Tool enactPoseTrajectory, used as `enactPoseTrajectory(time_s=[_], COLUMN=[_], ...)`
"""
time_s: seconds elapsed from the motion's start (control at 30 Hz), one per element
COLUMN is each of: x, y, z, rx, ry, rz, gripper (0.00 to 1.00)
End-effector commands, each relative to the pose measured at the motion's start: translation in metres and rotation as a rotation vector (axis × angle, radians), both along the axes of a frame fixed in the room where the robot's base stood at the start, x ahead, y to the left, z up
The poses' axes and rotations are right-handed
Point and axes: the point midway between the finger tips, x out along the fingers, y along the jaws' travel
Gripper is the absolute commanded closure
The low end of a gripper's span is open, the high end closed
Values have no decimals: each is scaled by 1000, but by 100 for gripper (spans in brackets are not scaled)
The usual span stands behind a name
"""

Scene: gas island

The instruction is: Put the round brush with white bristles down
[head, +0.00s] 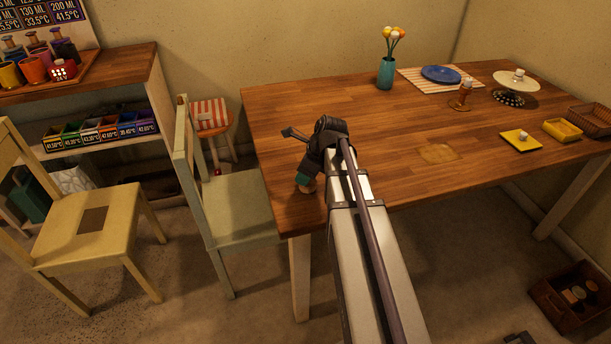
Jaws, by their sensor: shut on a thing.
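My gripper (304,178) is at the end of my arm, low over the left front part of the wooden table (270,110). It is small and mostly dark in the head view, with a teal part and a tan part at its lower end. It is shut on the round brush. The white bristles cannot be made out, and my wrist and arm hide much of the grip. I cannot tell whether the brush touches the table top.
A teal vase (386,72), blue plate (441,74), cake stand (516,82), yellow dish (520,140) and baskets (588,120) stand toward the table's back and right. The left table top is largely clear. A green chair (230,205) stands close to the left edge.

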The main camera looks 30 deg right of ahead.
Motion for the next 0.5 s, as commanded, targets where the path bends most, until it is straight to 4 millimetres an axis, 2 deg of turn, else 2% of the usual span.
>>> enactPoseTrajectory(time_s=[0.07,0.1,0.3,0.37,0.5], x=[0,0,0,0,0], y=[0,0,0,0,0], z=[-4,-3,-3,-3,-3], rx=[0,0,0,0,0], ry=[0,0,0,0,0], rz=[0,0,0,0,0], gripper=[77,55,36,33,33])
